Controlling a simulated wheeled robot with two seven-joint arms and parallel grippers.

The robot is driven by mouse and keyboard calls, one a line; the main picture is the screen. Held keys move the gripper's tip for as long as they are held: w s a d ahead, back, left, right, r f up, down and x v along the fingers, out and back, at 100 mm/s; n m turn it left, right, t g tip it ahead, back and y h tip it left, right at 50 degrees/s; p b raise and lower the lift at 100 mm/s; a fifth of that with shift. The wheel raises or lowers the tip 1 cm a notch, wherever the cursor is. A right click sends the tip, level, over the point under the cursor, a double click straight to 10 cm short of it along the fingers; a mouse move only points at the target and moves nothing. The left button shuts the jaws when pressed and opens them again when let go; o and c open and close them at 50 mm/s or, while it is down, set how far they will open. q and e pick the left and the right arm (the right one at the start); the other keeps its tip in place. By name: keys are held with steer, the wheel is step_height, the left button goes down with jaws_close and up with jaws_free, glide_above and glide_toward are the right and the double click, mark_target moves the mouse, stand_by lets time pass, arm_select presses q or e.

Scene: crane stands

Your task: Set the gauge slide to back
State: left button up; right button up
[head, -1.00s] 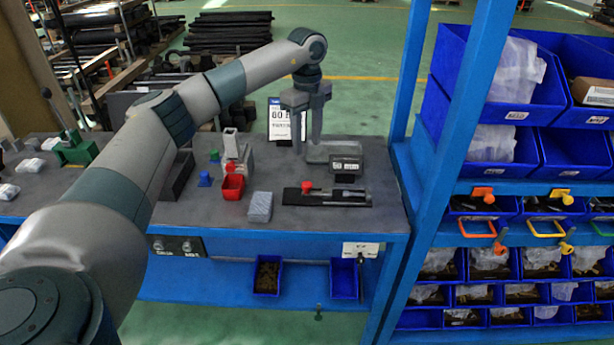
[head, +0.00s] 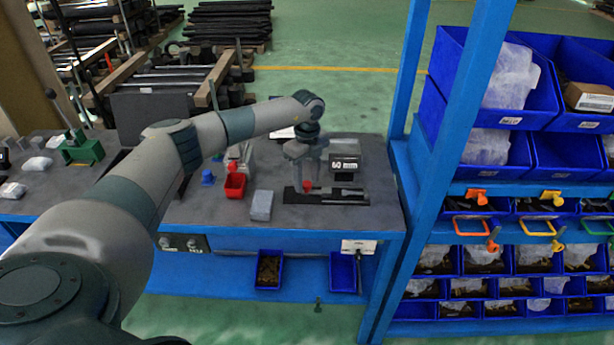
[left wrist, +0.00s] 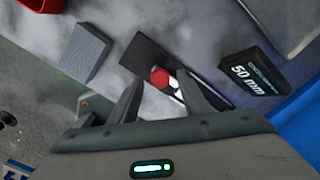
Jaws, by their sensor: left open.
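The gauge (head: 326,197) is a dark flat base with a metal rail on the bench, right of the grey block. A red knob (head: 308,186) stands at its left part; it also shows in the left wrist view (left wrist: 160,77). My left gripper (head: 306,173) is above the knob, blurred in the head view. In the left wrist view its two fingers (left wrist: 160,82) are open, with the red knob between the tips. I cannot tell whether they touch it. The fingers hide part of the gauge. My right gripper is not in view.
A black block marked 50 mm (left wrist: 252,76) stands behind the gauge, at right. A blue post (head: 408,120) and shelving with blue bins (head: 490,260) bound the right side.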

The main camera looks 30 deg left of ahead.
arm_select(q)
steer(key=shift+c, duration=0.6)
jaws_close()
steer(key=shift+s+a, duration=0.4)
steer(key=shift+a, duration=0.3)
steer(key=shift+s+a, duration=0.4)
steer(key=shift+a, duration=0.25)
steer(key=shift+c, duration=0.3)
jaws_free()
steer(key=shift+o, duration=0.9)
steer(key=shift+s+a, duration=0.1)
steer(key=shift+r, duration=0.1)
